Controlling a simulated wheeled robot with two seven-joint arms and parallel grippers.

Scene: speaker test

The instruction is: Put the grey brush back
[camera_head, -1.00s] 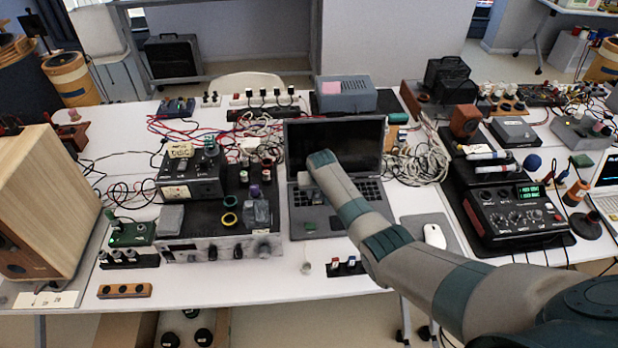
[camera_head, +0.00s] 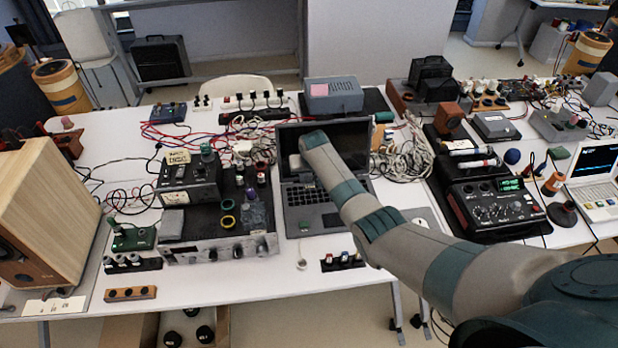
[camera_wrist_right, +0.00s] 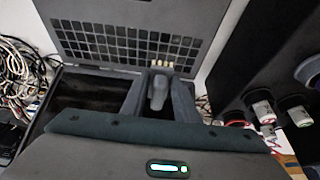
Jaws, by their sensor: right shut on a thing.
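The grey brush (camera_wrist_right: 158,92) shows in the wrist view as a grey handle between the two fingers of my right gripper (camera_wrist_right: 160,102). Pale bristle-like tips (camera_wrist_right: 182,66) show just beyond it. My right gripper is shut on the brush, above or near the open laptop, whose keyboard (camera_wrist_right: 125,45) fills the top of the wrist view. In the head view my right gripper (camera_head: 293,164) is small and partly hidden by my wrist, at the left part of the laptop (camera_head: 300,218). I cannot make out the brush there. My left gripper is not in view.
A black amplifier (camera_head: 205,247) with knobs and loose parts on it stands left of the laptop. A wooden speaker (camera_head: 50,210) is at the far left. Cables (camera_head: 405,155) and a red-sided mixer (camera_head: 497,207) lie to the right.

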